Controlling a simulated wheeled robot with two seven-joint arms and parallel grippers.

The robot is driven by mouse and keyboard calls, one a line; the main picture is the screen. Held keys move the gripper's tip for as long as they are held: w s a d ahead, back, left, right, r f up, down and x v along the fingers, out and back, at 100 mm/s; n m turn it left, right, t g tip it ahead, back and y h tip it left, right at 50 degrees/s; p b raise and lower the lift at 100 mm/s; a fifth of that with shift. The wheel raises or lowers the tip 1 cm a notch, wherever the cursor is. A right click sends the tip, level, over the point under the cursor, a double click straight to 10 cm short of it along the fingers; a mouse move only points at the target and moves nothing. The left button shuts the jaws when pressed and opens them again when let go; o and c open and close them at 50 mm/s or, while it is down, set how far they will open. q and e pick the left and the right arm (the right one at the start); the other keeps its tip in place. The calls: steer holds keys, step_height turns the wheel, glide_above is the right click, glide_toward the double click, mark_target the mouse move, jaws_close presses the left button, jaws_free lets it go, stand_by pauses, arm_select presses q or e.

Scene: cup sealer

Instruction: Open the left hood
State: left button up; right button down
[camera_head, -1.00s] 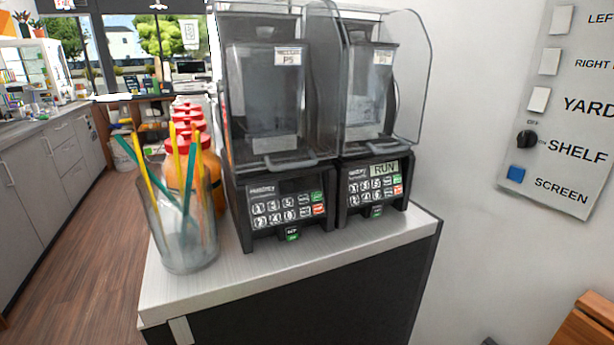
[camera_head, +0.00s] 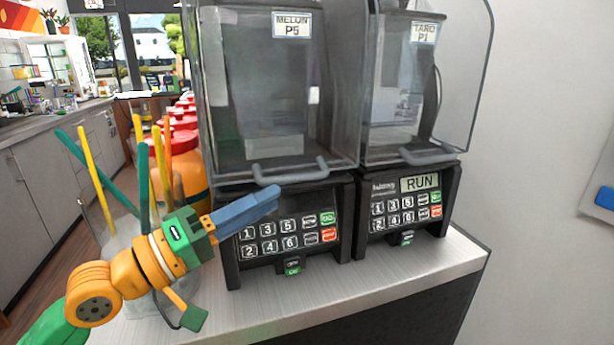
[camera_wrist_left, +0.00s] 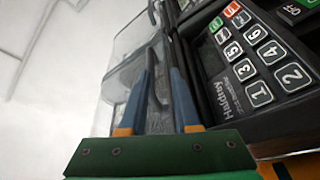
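The left hood (camera_head: 225,130) is a clear grey cover, closed over the left blender labelled MELON P5. Its grey handle (camera_head: 290,172) runs along the lower front edge. My left gripper (camera_head: 273,195) comes in from the left, its blue fingers just below the handle and in front of the keypad. In the left wrist view the fingers (camera_wrist_left: 162,75) are apart, with a dark bar, apparently the handle, showing between their tips. I cannot tell whether they touch it. The clear hood (camera_wrist_left: 118,85) shows beyond. My right gripper is not in view.
A second blender (camera_head: 405,85) under a closed right hood stands close on the right, its display (camera_head: 420,183) reading RUN. A clear cup of straws (camera_head: 110,215) stands behind my left arm, near red-capped orange bottles (camera_head: 188,160). The counter's front strip (camera_head: 400,275) is clear.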

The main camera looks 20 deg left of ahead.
mark_target(297, 182)
arm_select(q)
step_height(297, 182, up, 4)
steer(key=d+p, duration=0.2)
steer(key=p, duration=0.2)
steer(key=shift+t, duration=0.3)
steer(key=w, duration=0.1)
steer(key=w+f, duration=0.1)
steer(key=w, duration=0.1)
steer(key=w+d, duration=0.1)
steer(key=shift+w+f+p, duration=0.15)
steer(key=shift+w+p, duration=0.2)
steer(key=shift+s+d, duration=0.35)
steer(key=shift+d, duration=0.05)
steer(key=shift+w+f, duration=0.1)
steer(key=shift+w, duration=0.15)
steer(key=c, duration=0.6)
jaws_close()
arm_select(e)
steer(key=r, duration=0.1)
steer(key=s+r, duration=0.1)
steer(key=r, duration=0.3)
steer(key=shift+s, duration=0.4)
arm_select(q)
steer(key=shift+f, duration=0.2)
